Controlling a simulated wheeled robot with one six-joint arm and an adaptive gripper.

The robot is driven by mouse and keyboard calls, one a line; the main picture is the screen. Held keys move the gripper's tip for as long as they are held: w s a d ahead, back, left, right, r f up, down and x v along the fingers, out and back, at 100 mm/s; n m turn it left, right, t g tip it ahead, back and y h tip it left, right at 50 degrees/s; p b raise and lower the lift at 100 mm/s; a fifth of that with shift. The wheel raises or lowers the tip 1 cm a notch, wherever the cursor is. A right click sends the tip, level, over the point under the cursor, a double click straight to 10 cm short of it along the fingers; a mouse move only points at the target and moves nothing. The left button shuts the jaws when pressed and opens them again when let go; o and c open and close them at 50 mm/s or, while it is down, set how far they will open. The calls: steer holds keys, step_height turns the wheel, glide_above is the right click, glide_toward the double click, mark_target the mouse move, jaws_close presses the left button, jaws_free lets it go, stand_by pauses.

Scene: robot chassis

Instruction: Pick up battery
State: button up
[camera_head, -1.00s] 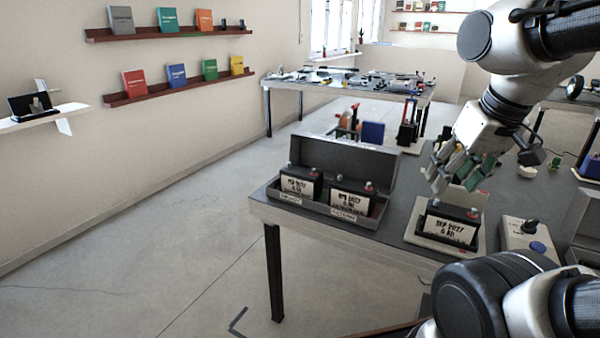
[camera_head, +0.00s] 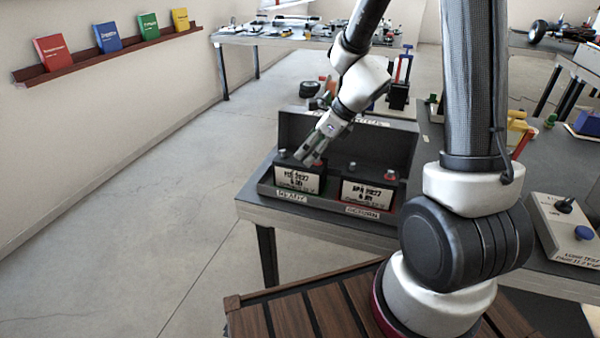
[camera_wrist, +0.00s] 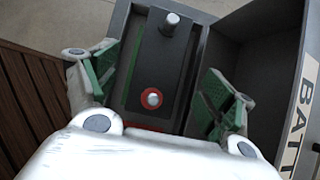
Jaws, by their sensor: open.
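Two dark batteries with white date labels stand side by side in a grey box (camera_head: 244,190): a left battery (camera_head: 298,181) and a right battery (camera_head: 368,191). My gripper (camera_head: 311,158) is open, pointing down at the left battery's top. In the wrist view my gripper (camera_wrist: 162,95) has its green-padded fingers apart, one on each side of a dark battery (camera_wrist: 163,60). Its plain terminal and red-ringed terminal face the camera. The gripper looks empty; I cannot tell whether a finger touches the battery.
The box's raised back (camera_head: 390,145) stands close behind the batteries. A tester with a blue button (camera_head: 572,235) sits at the right on the table. My arm hides the table's middle. Another table (camera_head: 285,40) and a wall shelf (camera_head: 110,50) are farther off.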

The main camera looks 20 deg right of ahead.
mark_target(300, 169)
steer(key=x, duration=0.6)
steer(key=shift+f, duration=0.25)
steer(key=shift+w+r, duration=0.1)
jaws_close()
